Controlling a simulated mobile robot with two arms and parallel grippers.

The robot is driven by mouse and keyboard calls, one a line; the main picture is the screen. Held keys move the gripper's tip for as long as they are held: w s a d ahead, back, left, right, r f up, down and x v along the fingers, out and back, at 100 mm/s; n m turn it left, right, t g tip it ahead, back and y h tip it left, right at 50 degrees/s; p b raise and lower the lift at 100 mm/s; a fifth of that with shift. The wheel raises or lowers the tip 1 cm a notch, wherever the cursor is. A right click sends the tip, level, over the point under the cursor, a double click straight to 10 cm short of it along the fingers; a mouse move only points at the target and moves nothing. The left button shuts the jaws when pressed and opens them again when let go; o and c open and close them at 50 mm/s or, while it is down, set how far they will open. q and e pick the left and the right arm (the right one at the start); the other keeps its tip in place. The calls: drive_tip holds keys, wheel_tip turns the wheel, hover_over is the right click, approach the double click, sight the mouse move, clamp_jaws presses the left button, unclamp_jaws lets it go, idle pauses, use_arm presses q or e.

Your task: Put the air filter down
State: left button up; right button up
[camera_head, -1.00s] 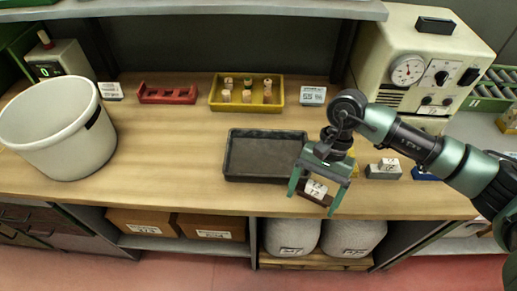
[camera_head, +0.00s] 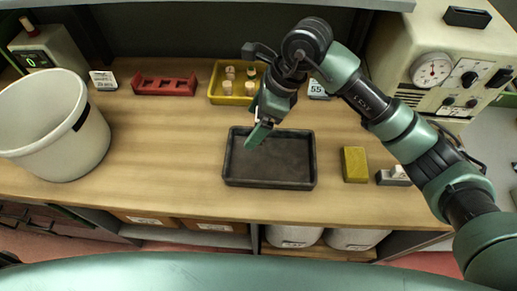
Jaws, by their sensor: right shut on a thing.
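My right gripper (camera_head: 262,128) is over the far left part of the dark tray (camera_head: 268,184), seen nearly edge-on with its fingers pointing down. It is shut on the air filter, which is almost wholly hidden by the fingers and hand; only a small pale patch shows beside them. I cannot tell whether it touches the tray. The visible floor of the tray is bare. My left gripper is not in view.
A yellow crate (camera_head: 216,97) with several corks and a red rack (camera_head: 164,87) stand behind. A white bucket (camera_head: 60,130) is at left. A yellow block (camera_head: 355,164) and grey block (camera_head: 392,177) lie right of the tray. A machine (camera_head: 440,50) stands at back right.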

drive_tip(key=p, duration=0.3)
approach(250, 159)
drive_tip(key=x, duration=0.5)
drive_tip(key=shift+s+a, duration=0.1)
drive_tip(key=shift+a, duration=0.15)
drive_tip(key=shift+f, duration=0.35)
drive_tip(key=shift+f, duration=0.1)
drive_tip(key=o, duration=1.2)
